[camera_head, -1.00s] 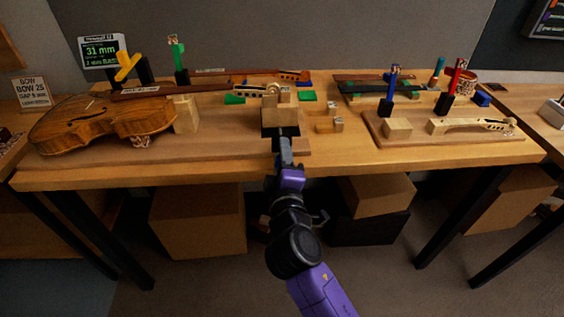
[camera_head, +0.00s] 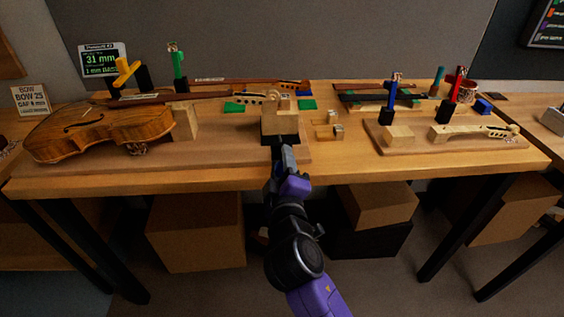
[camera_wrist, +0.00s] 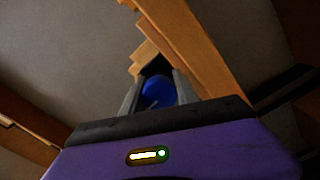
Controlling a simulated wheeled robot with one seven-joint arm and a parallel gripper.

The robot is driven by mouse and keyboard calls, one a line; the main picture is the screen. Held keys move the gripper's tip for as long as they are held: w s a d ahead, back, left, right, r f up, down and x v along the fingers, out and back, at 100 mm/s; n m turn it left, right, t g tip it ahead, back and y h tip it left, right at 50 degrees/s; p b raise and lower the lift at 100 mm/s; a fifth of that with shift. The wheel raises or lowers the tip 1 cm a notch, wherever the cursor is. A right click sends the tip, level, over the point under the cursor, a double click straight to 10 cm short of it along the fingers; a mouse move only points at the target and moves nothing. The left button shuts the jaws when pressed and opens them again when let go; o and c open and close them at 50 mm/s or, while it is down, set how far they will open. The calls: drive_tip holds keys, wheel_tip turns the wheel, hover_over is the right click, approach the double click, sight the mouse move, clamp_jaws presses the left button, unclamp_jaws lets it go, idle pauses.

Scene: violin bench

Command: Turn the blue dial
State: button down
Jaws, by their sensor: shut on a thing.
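The blue dial (camera_wrist: 155,90) shows in the wrist view between the two grey fingers of my gripper (camera_wrist: 154,98). The fingers are shut on it, one on each side. In the head view my gripper (camera_head: 283,150) reaches the front of a pale wooden block (camera_head: 281,120) with a dark part at its lower front. The dial itself is hidden behind my gripper in the head view.
A violin body (camera_head: 95,130) lies on the bench at left, beside a display (camera_head: 103,60) reading 31 mm. Coloured upright pieces, including a blue one (camera_head: 391,93), stand farther back. Another neck (camera_head: 470,131) lies on a board at right. Boxes (camera_head: 200,232) sit under the bench.

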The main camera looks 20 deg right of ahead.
drive_tip(key=c, duration=0.9)
unclamp_jaws()
drive_tip(key=shift+c, duration=0.2)
drive_tip(key=shift+s, duration=0.1)
drive_tip(key=v, duration=0.7)
drive_tip(key=shift+s, duration=0.3)
drive_tip(key=shift+a, duration=0.1)
